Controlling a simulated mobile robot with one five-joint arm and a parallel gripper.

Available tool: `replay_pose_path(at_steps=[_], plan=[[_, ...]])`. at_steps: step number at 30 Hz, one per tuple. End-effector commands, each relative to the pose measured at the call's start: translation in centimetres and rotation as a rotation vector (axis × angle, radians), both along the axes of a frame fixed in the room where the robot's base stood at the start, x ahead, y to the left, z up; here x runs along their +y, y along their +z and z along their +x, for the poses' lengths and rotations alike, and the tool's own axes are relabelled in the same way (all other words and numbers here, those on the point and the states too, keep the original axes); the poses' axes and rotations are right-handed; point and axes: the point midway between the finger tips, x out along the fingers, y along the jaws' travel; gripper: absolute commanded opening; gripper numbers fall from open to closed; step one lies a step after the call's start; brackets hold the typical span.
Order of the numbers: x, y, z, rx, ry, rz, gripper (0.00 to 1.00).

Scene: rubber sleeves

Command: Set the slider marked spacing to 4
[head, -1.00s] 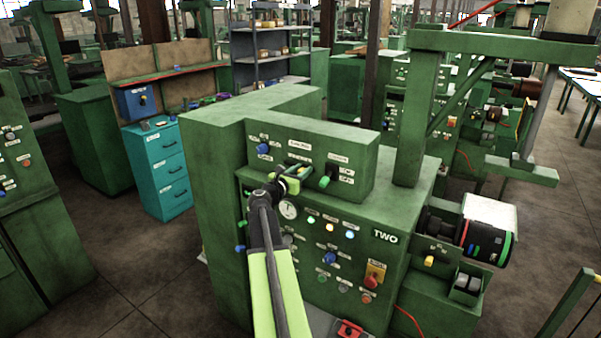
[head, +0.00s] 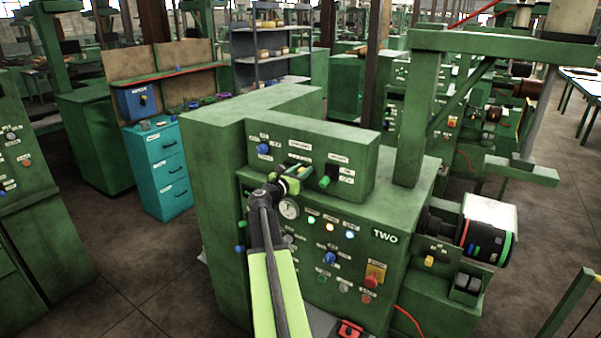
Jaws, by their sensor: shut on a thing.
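My green-and-black gripper (head: 297,172) reaches up to the upper control box (head: 352,170) of the green machine marked TWO. It is shut on a control beneath the middle label (head: 300,144), which looks like a slider. The jaws hide its knob and most of its scale, so I cannot read its setting. The label is too small to read as spacing. To its right is a green-handled control (head: 325,181) with small labels, and to its left a blue knob (head: 263,149).
Below my gripper are a round gauge (head: 289,208), several lit lamps (head: 330,227), another blue knob (head: 330,257) and a red-and-yellow switch (head: 375,275). A teal drawer cabinet (head: 160,170) stands to the left. Open floor lies at the lower left.

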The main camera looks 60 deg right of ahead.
Motion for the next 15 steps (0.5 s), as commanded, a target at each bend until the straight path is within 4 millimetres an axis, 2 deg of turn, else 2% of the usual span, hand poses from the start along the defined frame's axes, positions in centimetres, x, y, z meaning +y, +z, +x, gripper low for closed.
replay_pose_path(at_steps=[2,9,15], plan=[[0.0,0.0,0.3,0.0,0.0,0.0,0.0],[-0.1,0.0,3.6,0.0,0.003,0.0,0.0],[0.0,0.0,3.6,0.0,0.001,0.0,0.0]])
